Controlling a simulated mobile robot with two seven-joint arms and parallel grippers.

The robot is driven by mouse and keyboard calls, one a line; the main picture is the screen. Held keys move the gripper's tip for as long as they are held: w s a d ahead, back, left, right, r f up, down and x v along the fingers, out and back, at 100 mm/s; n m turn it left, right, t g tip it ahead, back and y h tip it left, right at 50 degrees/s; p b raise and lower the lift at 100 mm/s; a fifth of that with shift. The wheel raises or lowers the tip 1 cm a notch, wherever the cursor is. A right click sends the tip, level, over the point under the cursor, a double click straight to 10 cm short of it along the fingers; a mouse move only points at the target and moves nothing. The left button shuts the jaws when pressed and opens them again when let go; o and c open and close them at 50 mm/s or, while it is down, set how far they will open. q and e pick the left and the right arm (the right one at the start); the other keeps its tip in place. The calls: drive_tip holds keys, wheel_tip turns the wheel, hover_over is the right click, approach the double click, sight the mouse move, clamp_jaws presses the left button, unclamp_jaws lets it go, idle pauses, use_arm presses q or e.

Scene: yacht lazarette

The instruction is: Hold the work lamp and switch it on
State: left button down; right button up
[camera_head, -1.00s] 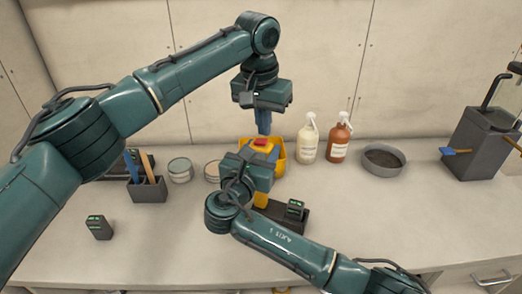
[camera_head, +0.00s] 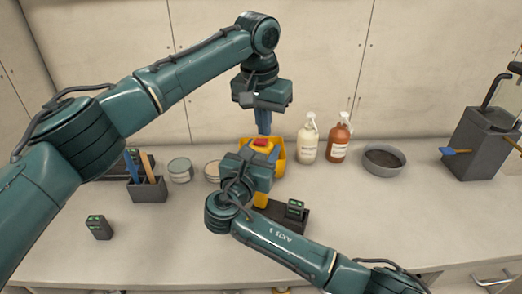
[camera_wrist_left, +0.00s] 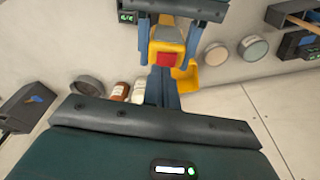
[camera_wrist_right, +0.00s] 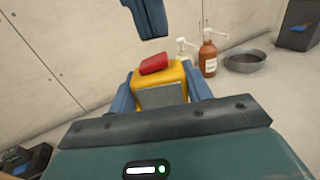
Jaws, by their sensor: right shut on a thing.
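The work lamp is yellow with a red switch on top; its yellow body shows in the right wrist view (camera_wrist_right: 177,75), with the red switch (camera_wrist_right: 156,64) sitting tilted on it. My right gripper (camera_head: 254,158) is shut around the lamp's body, one finger on each side, and holds it upright. My left gripper (camera_head: 264,128) points down from above with its fingers together and empty. In the right wrist view its fingertips (camera_wrist_right: 152,32) are a little above the switch, with a gap between. The switch also shows in the left wrist view (camera_wrist_left: 166,59). I cannot see whether the lamp is lit.
A yellow bin (camera_head: 279,158) is just behind the lamp. A cream bottle (camera_head: 307,145), a brown bottle (camera_head: 337,143) and a grey bowl (camera_head: 383,170) stand to the right. A black dock (camera_head: 275,212) is in front. Tins and a tool holder (camera_head: 147,190) are left.

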use_arm(q)
drive_tip(key=shift+f, duration=1)
idle(0.7)
drive_tip(key=shift+r, duration=3.55)
wheel_tip(320, 180, up, 7)
drive_tip(key=n+t+h, duration=0.1)
hover_over(264, 141)
drive_tip(key=s+a, duration=0.2)
drive_tip(key=a, duration=0.1)
drive_tip(key=shift+s+a+r, duration=0.1)
drive_tip(key=shift+s, duration=0.1)
